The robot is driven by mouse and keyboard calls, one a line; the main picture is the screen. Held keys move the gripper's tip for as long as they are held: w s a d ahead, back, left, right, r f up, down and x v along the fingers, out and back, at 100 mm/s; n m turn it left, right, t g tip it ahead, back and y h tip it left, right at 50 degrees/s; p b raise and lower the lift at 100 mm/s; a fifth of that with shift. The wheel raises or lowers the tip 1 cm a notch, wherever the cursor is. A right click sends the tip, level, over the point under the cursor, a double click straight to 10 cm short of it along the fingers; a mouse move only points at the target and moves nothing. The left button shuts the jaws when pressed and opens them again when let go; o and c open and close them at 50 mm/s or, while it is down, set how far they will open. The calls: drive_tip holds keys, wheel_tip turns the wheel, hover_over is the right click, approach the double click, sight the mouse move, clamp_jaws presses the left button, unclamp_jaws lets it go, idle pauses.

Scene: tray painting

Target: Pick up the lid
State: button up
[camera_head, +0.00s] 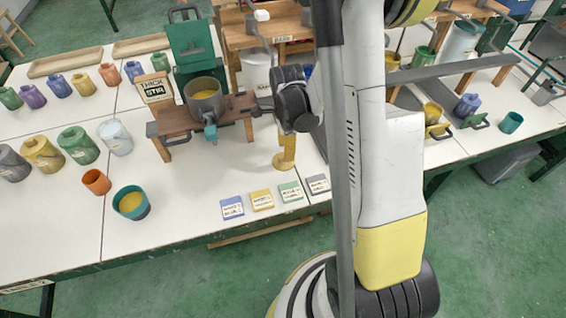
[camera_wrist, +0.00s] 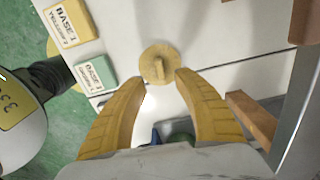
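The lid is a round yellow disc with a raised grip bar on top. In the wrist view the lid (camera_wrist: 148,68) lies flat on the white table just beyond my fingertips. In the head view the lid (camera_head: 282,164) sits behind the row of small cards, partly covered by my yellow finger. My gripper (camera_wrist: 161,78) is open and empty, with its two yellow fingers spread to either side below the lid's bar. In the head view my gripper (camera_head: 287,150) points down over the lid; its second finger is hard to make out.
Labelled cards in blue (camera_head: 232,208), yellow (camera_head: 262,200), green (camera_head: 291,192) and grey (camera_head: 318,184) lie near the table's front edge. A wooden stand (camera_head: 178,118) with a grey pot (camera_head: 204,103) is to the left. A teal cup (camera_head: 127,211) stands front left.

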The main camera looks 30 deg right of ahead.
sight(278, 162)
drive_tip(key=f, duration=0.1)
drive_tip(key=f+b, duration=0.1)
drive_tip(key=f, duration=0.1)
drive_tip(key=f+b, duration=0.1)
drive_tip(key=shift+w+a+f, duration=0.15)
drive_tip(key=shift+w+a, duration=0.05)
drive_tip(key=shift+a, duration=0.1)
clamp_jaws()
drive_tip(key=shift+r, duration=0.25)
